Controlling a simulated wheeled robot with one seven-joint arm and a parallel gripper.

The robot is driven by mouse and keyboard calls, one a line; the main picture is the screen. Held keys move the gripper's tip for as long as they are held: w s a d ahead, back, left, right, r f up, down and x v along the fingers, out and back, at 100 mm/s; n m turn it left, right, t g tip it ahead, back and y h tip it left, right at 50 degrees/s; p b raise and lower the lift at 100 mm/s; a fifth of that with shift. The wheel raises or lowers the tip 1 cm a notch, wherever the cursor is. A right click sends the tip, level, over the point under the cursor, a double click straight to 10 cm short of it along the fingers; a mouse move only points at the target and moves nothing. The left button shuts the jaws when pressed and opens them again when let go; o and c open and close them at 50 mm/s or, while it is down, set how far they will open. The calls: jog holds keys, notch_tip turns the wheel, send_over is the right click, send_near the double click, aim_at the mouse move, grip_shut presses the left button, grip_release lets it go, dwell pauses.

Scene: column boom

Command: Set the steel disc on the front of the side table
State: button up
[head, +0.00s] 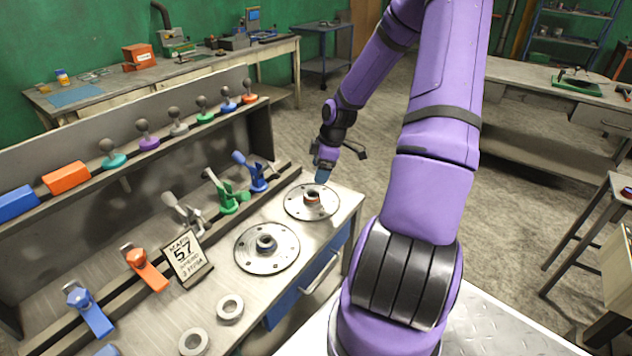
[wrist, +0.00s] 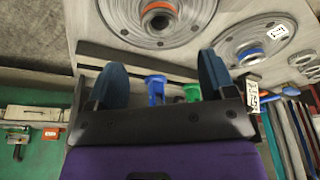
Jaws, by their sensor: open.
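Two round steel discs with raised hubs and bolt holes lie flat on the steel bench: a far one with an orange ring in its hub (head: 296,207) and a nearer one (head: 246,256). I cannot tell which one the task means. Both show in the wrist view, the orange-ringed disc (wrist: 128,34) and a blue-ringed one (wrist: 232,48). A small table (head: 618,184) at the right edge, partly cut off, may be the side table.
Blue (head: 256,180) and green (head: 229,197) clamps stand left of the discs. A "57" sign (head: 186,257) and steel rings (head: 230,309) are nearer. A rack of knobs (head: 148,136) runs along the back. Open floor (head: 520,215) lies right of my arm.

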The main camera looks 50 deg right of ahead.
jog(key=s+a+r+m+h, duration=0.2)
jog(key=a+r, duration=0.6)
jog(key=r, duration=0.4)
jog(key=s+a+r+m+h, duration=0.3)
jog(key=a+r, duration=0.6)
jog(key=r, duration=0.2)
jog(key=s+a+r+m+t+y, duration=0.2)
jog(key=s+a+r+m+t, duration=0.1)
jog(key=s+a+r, duration=0.7)
jog(key=s+m, duration=0.1)
jog(key=s, duration=0.3)
jog(key=shift+s+a+r+y, duration=0.2)
jog(key=shift+s+y, duration=0.05)
jog(key=shift+y, duration=0.05)
